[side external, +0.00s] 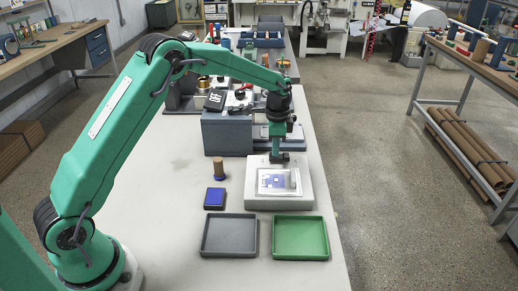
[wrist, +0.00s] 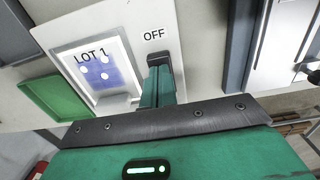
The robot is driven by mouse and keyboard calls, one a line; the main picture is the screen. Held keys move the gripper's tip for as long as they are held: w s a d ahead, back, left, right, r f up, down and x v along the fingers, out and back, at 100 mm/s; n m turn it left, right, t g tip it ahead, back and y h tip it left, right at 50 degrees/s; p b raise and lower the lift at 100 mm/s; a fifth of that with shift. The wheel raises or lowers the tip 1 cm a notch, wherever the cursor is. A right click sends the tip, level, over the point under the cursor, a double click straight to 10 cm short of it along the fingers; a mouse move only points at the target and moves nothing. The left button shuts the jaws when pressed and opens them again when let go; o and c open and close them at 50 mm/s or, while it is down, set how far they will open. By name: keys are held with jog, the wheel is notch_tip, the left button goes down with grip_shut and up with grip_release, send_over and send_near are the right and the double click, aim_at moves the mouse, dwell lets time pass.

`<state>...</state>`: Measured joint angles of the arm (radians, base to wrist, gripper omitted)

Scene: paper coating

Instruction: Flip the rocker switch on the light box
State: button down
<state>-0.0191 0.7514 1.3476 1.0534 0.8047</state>
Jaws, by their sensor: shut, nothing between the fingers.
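The light box (side external: 254,190) is a pale block on the bench with a lit window. In the wrist view its white top (wrist: 112,15) carries a sheet (wrist: 90,72) marked LOT 1 with blue and white spots. The word OFF (wrist: 154,35) is printed beside a dark piece (wrist: 158,60), which looks like the rocker switch. My gripper (side external: 280,157) is at the box's far edge, its green fingers (wrist: 157,82) shut and empty, with their tips at the dark piece. The fingers partly cover it, so I cannot tell contact or tilt.
A grey tray (side external: 229,252) and a green tray (side external: 301,254) lie in front of the box. A blue pad (side external: 214,198) and a wooden-handled stamp (side external: 218,169) stand to its left. A grey machine (side external: 226,135) stands behind. The bench's left front is clear.

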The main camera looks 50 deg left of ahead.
aim_at(288, 156)
jog(key=shift+s+a+f+t, duration=0.1)
jog(key=shift+s+f+t, duration=0.05)
jog(key=shift+f+t, duration=0.15)
jog(key=shift+s+a+f+t, duration=0.1)
jog(key=shift+f+t, duration=0.1)
jog(key=shift+f, duration=0.15)
jog(key=shift+w+d, duration=0.15)
jog(key=shift+w+d+r, duration=0.2)
jog(key=shift+w+d, duration=0.25)
jog(key=shift+d, duration=0.1)
jog(key=shift+r, duration=0.1)
dwell(0.4)
notch_tip(288, 156, up, 15)
jog(key=w+d, duration=0.2)
jog(key=shift+w+f, duration=0.15)
jog(key=shift+f, duration=0.05)
jog(key=shift+a, duration=0.1)
dwell(0.5)
